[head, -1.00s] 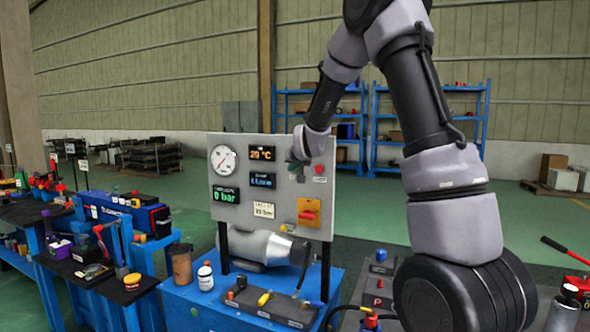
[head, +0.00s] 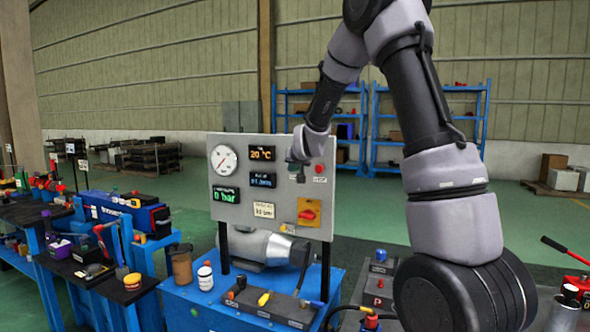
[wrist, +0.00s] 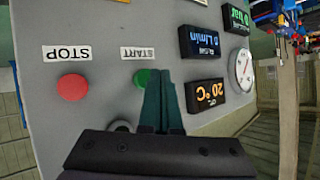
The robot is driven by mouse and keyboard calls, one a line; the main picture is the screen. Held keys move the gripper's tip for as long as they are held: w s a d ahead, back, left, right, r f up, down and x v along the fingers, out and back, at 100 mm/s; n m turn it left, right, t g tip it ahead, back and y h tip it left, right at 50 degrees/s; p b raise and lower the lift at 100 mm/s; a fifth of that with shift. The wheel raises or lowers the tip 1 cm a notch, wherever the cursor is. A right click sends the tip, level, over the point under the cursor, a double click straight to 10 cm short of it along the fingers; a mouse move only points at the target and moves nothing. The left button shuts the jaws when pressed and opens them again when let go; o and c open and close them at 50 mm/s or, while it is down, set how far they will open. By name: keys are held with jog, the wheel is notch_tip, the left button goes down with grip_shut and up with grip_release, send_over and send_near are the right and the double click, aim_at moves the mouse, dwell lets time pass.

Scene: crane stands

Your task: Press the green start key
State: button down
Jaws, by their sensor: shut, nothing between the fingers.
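The green start key (wrist: 143,77) shows in the wrist view beside the label START, which appears upside down. My gripper (wrist: 160,73) has its dark green fingers together and empty. Their tips overlap the right edge of the key in the picture; I cannot tell whether they touch it. In the head view my gripper (head: 296,165) is at the upper right of the grey control panel (head: 235,150) and hides the key. The red stop button (wrist: 72,87) is to the left of the key in the wrist view, and it also shows in the head view (head: 320,169).
The panel carries a round gauge (head: 223,159), several lit displays and an orange-yellow switch (head: 309,212). It stands on a blue bench (head: 190,308) with a bottle (head: 205,275) and a grey motor (head: 258,246). A cluttered workbench (head: 40,215) is at the left.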

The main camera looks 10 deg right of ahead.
jog(key=shift+w, duration=0.1)
dwell(0.7)
jog(key=shift+w+d, duration=0.2)
jog(key=shift+w, duration=0.05)
jog(key=shift+w+d, duration=0.35)
jog(key=shift+w, duration=0.1)
dwell(1.0)
jog(key=shift+s+a, duration=0.55)
jog(key=shift+s, duration=0.25)
jog(key=s+a, duration=0.1)
jog(key=s, duration=0.1)
jog(key=s+a, duration=0.2)
dwell(0.4)
dwell(0.4)
